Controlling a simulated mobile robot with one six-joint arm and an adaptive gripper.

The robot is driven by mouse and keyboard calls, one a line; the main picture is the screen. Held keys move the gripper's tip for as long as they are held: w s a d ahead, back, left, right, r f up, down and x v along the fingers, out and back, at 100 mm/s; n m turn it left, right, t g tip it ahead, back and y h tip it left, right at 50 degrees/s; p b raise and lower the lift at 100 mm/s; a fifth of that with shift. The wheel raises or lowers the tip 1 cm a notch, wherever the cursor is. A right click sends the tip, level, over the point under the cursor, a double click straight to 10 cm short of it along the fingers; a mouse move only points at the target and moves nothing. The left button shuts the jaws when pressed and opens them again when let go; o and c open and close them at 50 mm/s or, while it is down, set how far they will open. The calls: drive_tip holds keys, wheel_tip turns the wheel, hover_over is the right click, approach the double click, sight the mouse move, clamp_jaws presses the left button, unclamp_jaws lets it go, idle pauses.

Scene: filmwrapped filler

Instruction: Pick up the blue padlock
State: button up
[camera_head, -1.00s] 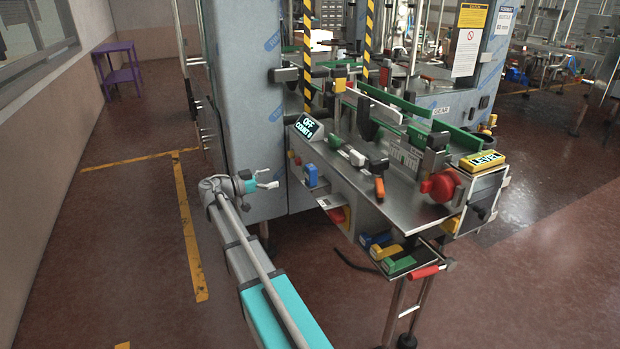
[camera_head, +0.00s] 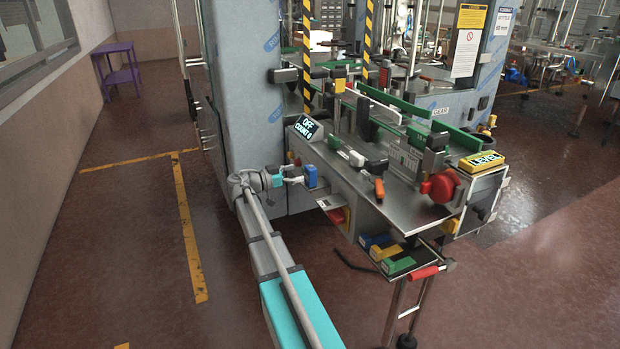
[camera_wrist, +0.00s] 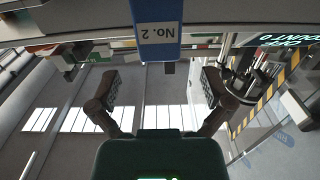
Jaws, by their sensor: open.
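A blue block-shaped padlock (camera_head: 310,176) is on the front side of the machine, left of the red and yellow switch. In the wrist view a blue body (camera_wrist: 155,12) with an upside-down "No. 2" label fills the top middle; it appears to be this padlock. My gripper (camera_head: 291,181) is just left of it in the head view. In the wrist view my gripper (camera_wrist: 160,85) is open and empty, and the blue body lies beyond the fingertips, between them sideways. No contact shows. The padlock's shackle cannot be made out.
A red and yellow switch (camera_head: 338,215) sits below right of the padlock. A low tray (camera_head: 400,266) holds blue, yellow and green blocks. A sign reading OFF (camera_head: 306,126) is above. The grey cabinet (camera_head: 243,110) stands close behind my arm. Floor at left is free.

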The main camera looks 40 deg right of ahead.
sight(306, 171)
drive_tip(key=shift+x, duration=2.6)
drive_tip(key=shift+f, duration=0.1)
drive_tip(key=c, duration=1.3)
